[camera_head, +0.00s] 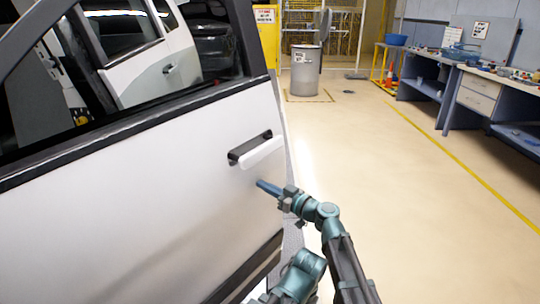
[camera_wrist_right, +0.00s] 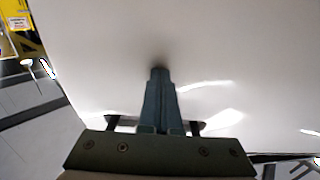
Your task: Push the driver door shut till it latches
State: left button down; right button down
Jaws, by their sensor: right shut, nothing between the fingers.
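The white driver door (camera_head: 130,190) fills the left of the head view, with its window frame at the top and a dark handle recess with a white handle (camera_head: 262,150) near its rear edge. My right gripper (camera_head: 262,185) is shut and empty, its fingertips at the door's outer panel just below the handle. In the right wrist view the shut fingers (camera_wrist_right: 159,75) point at the white door panel (camera_wrist_right: 240,60), with a small dark shadow at their tips; they look touching or nearly so. Whether the door is latched cannot be told. My left gripper is not in view.
A grey bin (camera_head: 305,72) stands on the floor behind. A yellow sign panel (camera_head: 266,30) stands behind the car. The floor right of the door is clear.

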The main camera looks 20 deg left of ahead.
aim_at(253, 180)
jog(key=shift+w+a, duration=0.15)
jog(key=shift+a, duration=0.1)
jog(key=shift+w+a, duration=0.1)
jog(key=shift+n+g, duration=0.3)
jog(key=shift+g, duration=0.1)
jog(key=shift+x, duration=2.3)
